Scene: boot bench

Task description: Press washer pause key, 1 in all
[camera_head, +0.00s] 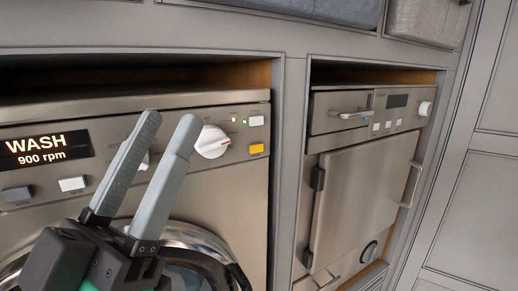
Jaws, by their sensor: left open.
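The washer (225,190) stands at the left, with a control panel across its top. Its display (45,146) reads "WASH 900 rpm". Below the display are a dark key (16,193) and a white key (72,184). Right of the white dial (212,141) are an upper white key (257,121) and a yellow key (257,148). The key labels are too small to read, so I cannot tell which one is pause. My left gripper (168,120) is open and empty, its two grey fingers in front of the panel, hiding part of it left of the dial. My right gripper is out of view.
A second appliance (365,190) with a steel door, small keys and a knob stands to the right, behind a grey cabinet upright (288,150). The washer's round door (195,240) is partly behind my gripper. Grey fabric bins (425,20) sit above.

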